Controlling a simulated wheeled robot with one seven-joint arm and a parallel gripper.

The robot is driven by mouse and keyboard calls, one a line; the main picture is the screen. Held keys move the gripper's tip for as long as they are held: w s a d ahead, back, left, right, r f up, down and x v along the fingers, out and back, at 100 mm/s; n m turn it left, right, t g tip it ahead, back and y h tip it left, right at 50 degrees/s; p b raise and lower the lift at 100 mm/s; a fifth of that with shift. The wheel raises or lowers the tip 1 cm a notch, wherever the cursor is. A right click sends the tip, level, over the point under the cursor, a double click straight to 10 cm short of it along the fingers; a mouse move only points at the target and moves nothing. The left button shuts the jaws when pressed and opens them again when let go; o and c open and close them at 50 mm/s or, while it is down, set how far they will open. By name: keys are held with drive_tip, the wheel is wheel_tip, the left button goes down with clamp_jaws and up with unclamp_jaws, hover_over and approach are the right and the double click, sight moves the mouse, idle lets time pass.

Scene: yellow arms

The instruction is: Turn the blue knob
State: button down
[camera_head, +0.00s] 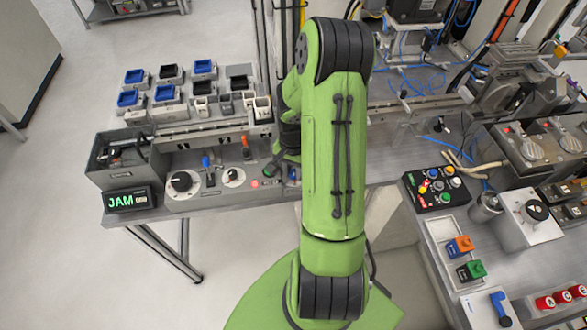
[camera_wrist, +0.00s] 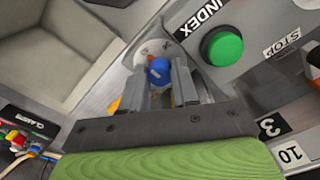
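The blue knob (camera_wrist: 158,70) shows in the wrist view on a round pale base with markings, on the grey control panel. My gripper (camera_wrist: 160,82) is over it, with one finger at the left and one at the right of the knob. The fingers stand apart, but I cannot tell whether they touch the knob. In the head view a bit of blue (camera_head: 292,173) shows at the panel's right end, close beside my green arm. My fingers are hidden behind the arm there.
A green button (camera_wrist: 222,46) with an INDEX label sits right of the knob. A STOP label lies beyond it. In the head view, the JAM display (camera_head: 130,199) stands at the panel's left. A second station with a black button box (camera_head: 433,188) is at the right.

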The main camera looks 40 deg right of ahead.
sight(294, 172)
drive_tip(key=shift+n, duration=0.3)
drive_tip(key=n+b, duration=0.2)
drive_tip(key=n, duration=0.3)
drive_tip(key=n+b, duration=0.1)
drive_tip(key=n, duration=0.5)
drive_tip(key=shift+b, duration=0.35)
drive_tip(key=shift+n, duration=0.3)
drive_tip(key=c, duration=1.1)
unclamp_jaws()
wheel_tip(294, 172, up, 16)
drive_tip(key=shift+f+p, duration=0.1)
drive_tip(key=shift+p, duration=1.15)
